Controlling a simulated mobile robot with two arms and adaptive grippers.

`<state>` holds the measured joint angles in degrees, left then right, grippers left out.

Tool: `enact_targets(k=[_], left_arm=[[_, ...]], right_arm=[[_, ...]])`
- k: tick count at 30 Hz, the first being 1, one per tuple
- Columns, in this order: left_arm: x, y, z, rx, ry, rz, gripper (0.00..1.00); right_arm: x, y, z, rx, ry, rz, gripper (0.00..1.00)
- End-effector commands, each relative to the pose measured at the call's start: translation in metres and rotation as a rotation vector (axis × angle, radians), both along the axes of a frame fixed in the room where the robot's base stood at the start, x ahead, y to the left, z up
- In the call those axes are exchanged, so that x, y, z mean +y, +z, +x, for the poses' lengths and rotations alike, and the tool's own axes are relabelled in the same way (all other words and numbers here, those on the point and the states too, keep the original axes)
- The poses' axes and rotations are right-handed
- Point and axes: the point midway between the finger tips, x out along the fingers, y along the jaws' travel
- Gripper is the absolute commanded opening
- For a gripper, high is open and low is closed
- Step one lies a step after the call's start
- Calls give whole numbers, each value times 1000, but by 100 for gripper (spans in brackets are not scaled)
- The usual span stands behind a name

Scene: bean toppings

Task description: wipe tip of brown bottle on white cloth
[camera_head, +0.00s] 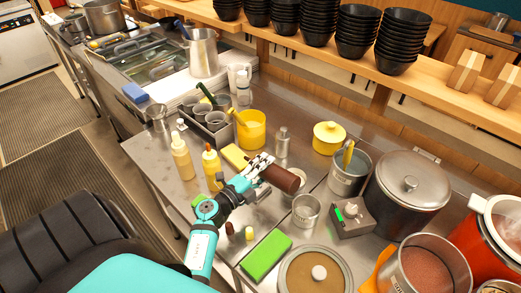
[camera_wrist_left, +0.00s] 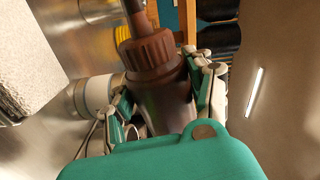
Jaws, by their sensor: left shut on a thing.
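My left gripper (camera_head: 262,168) is shut on a dark brown bottle (camera_head: 281,178) above the steel counter, with the bottle lying tilted to the right. In the left wrist view, the fingers (camera_wrist_left: 168,95) hold both sides of the bottle (camera_wrist_left: 165,103), and its ribbed cap and narrow nozzle point up and away. A pale, grainy block-like thing (camera_wrist_left: 32,50) stands at the left of that view, apart from the nozzle; I cannot tell if it is the cloth. My right gripper is not in view.
A metal cup (camera_head: 306,210), a green sponge (camera_head: 266,256) and a grey scale-like box (camera_head: 352,216) lie in front and right.

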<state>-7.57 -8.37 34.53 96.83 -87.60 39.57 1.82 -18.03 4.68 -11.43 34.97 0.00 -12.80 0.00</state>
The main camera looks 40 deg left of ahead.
Motion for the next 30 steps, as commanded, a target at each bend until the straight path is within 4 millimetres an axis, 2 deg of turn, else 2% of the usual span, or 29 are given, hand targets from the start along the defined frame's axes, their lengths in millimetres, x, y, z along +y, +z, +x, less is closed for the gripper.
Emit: enact_targets(k=[1,5,11,18,20,30], left_arm=[[2,13,2,3,1,-105,42],[8,15,2,23,1,-380,42],[3,6,0,54,-4,-694,42],[-2,-5,0,81,-4,-1044,42],[7,-9,1,76,-3,-1038,42],[41,-9,4,77,-3,-1032,42]], right_arm=[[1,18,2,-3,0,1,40],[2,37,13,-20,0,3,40],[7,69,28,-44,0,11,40],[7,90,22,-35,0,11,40],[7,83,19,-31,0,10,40],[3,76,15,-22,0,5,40]])
